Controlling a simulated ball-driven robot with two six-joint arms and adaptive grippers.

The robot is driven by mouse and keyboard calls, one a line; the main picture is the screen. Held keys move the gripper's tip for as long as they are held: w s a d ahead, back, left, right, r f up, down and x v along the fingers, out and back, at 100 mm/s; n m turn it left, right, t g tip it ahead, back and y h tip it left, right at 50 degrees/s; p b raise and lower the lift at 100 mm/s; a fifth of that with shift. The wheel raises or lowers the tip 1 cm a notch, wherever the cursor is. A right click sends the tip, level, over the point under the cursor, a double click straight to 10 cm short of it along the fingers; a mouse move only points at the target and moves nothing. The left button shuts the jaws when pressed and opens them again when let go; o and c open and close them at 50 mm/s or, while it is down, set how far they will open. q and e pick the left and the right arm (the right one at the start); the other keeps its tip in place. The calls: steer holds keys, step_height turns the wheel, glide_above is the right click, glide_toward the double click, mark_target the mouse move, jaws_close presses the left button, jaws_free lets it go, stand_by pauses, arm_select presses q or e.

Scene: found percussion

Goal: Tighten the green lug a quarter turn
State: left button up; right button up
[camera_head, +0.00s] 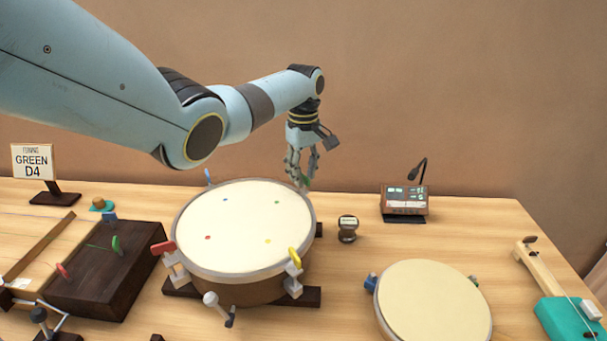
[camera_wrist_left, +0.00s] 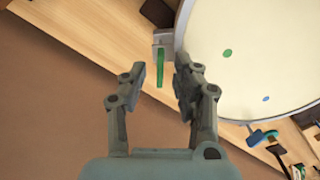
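The large drum (camera_head: 245,225) has a cream head with coloured dots and lugs around its rim. The green lug (camera_wrist_left: 161,70) is an upright green handle at the drum's edge in the left wrist view. In the head view only a bit of green (camera_head: 304,182) shows at the far right rim, partly hidden by my fingers. My left gripper (camera_head: 301,170) points down there. In the left wrist view its two fingers (camera_wrist_left: 162,85) are apart, with the green lug showing between their tips; I see no contact. My right gripper is not in view.
Red (camera_head: 162,247) and yellow (camera_head: 295,257) lugs stick out from the near rim. A small dark jar (camera_head: 347,229) and a tuner box with a microphone (camera_head: 405,201) stand to the right. A smaller drum (camera_head: 432,300) is at front right. A sign (camera_head: 33,161) reads GREEN D4.

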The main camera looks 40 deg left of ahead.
arm_select(q)
steer(key=shift+f, duration=0.25)
steer(key=shift+c, duration=0.3)
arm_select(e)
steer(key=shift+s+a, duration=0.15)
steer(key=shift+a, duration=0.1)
arm_select(q)
jaws_close()
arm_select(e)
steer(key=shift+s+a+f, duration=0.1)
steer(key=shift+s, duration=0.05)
arm_select(q)
steer(key=shift+r, duration=0.1)
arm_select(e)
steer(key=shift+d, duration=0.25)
arm_select(q)
steer(key=shift+m, duration=0.3)
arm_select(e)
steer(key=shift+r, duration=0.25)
